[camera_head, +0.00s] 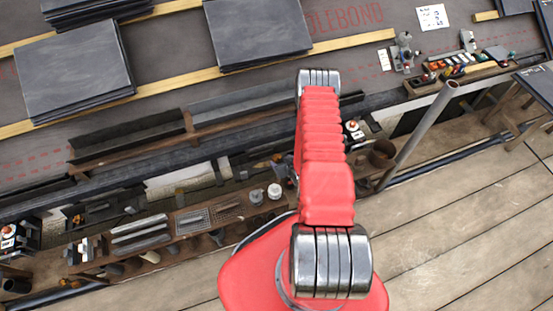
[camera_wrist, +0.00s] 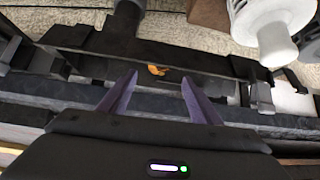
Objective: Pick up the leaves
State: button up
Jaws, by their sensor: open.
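In the wrist view my gripper (camera_wrist: 159,78) is open, with its two dark fingers apart and nothing held between them. A small orange-brown leaf (camera_wrist: 157,70) shows just beyond the fingertips, roughly midway between them, lying in a dark trough-like part; whether it is one leaf or more I cannot tell. In the head view my red arm reaches over the roof edge and hides my gripper. Small orange spots (camera_head: 78,219) at the lower left may be leaves, but are too small to tell.
Slate stacks (camera_head: 75,70) lie on the battened roof at the upper left. A long tool shelf (camera_head: 190,222) and a metal pole (camera_head: 420,135) stand near the arm. In the wrist view a white rounded object (camera_wrist: 270,28) is close at the upper right. Wooden planks (camera_head: 450,220) are clear.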

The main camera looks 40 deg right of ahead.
aim_at(277, 158)
jog(key=shift+x, duration=1.75)
jog(key=shift+w, duration=0.1)
jog(key=shift+x, duration=2.5)
jog(key=shift+w+r, duration=0.1)
jog(key=shift+c, duration=0.2)
jog(key=c, duration=1.1)
